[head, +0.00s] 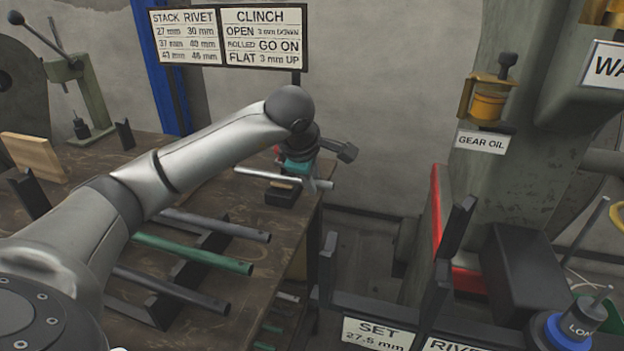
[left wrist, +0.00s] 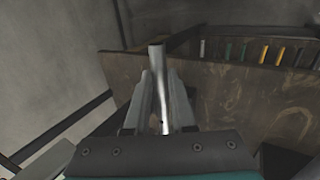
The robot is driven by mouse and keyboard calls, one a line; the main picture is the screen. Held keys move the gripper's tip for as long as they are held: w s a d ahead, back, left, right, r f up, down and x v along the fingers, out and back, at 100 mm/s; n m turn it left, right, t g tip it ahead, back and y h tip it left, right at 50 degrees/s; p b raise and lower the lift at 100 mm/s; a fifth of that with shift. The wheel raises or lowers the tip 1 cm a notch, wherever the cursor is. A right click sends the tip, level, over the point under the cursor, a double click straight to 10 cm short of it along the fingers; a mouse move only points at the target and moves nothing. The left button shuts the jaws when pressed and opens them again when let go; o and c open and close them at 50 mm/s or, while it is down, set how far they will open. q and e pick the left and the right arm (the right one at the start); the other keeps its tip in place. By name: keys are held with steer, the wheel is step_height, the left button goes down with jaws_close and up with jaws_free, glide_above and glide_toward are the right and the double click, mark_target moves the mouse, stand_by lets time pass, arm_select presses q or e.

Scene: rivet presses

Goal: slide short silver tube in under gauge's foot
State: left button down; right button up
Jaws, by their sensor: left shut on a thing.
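A silver tube (head: 262,176) is held roughly level near the table's far right corner. My left gripper (head: 303,182) is shut on it, with tube sticking out on both sides. In the left wrist view the tube (left wrist: 158,85) runs between the two fingers and beyond their tips. A green stand with a ball-ended lever and a small plunger foot (head: 81,128), which may be the gauge, is at the back left, well apart from the tube. I cannot tell the gap under the foot. My right gripper is not in view.
Grey and green tubes (head: 190,253) lie on dark rests across the wooden table (head: 140,322). A wooden block (head: 33,156) stands at left. A large press (head: 522,165) and a dark labelled rack stand at right.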

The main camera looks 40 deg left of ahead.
arm_select(q)
steer(key=shift+f, duration=0.25)
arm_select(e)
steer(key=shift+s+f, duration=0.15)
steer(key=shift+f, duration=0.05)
arm_select(q)
steer(key=c, duration=0.7)
jaws_free()
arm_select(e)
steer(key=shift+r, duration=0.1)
arm_select(q)
steer(key=shift+p+v, duration=2.25)
steer(key=shift+v, duration=5.4)
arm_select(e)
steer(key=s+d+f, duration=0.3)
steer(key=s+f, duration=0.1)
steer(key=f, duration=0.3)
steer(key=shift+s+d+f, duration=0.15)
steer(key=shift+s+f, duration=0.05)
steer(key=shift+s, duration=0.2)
